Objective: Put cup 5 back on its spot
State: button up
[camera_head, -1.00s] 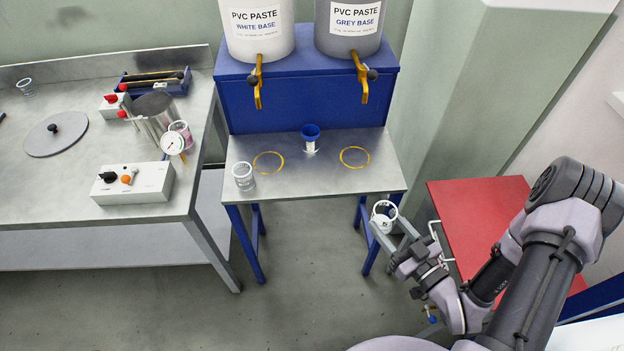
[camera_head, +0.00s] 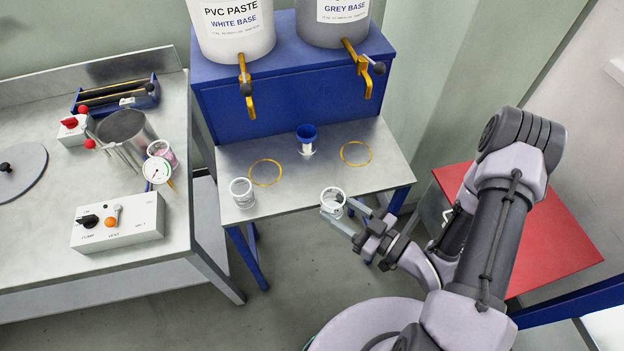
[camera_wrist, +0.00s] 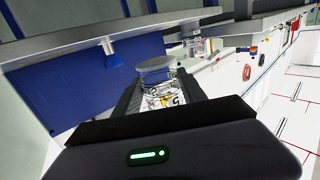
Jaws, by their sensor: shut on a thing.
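My gripper (camera_head: 346,213) is shut on a clear, white-rimmed cup (camera_head: 332,201). The held cup is roughly upright and overlaps the front edge of the metal stand in the head view; its height above the top is hard to tell. In the wrist view the cup (camera_wrist: 160,92) sits between the dark jaws, with a dark mark like a 5 on its side. Two yellow rings are drawn on the stand top, a left ring (camera_head: 251,176) and a right ring (camera_head: 341,151), both empty. Which spot is cup 5's is not marked legibly.
Another clear cup (camera_head: 241,193) stands at the stand's (camera_head: 290,192) left front. Yellow taps (camera_head: 246,84) of two paste tanks hang behind. A bench with a control box (camera_head: 117,222) is at left, a red surface (camera_head: 555,245) at right.

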jog(key=b, duration=0.3)
send_over(321, 189)
jog(key=s, duration=0.1)
jog(key=shift+d+f, duration=0.25)
jog(key=shift+f, duration=0.35)
jog(key=shift+w+a, duration=0.2)
jog(key=shift+w, duration=0.4)
notch_tip(321, 189, down, 4)
jog(key=shift+s+r+b, duration=0.1)
jog(key=shift+b, duration=1)
jog(key=shift+r, duration=0.15)
jog(key=o, duration=1.3)
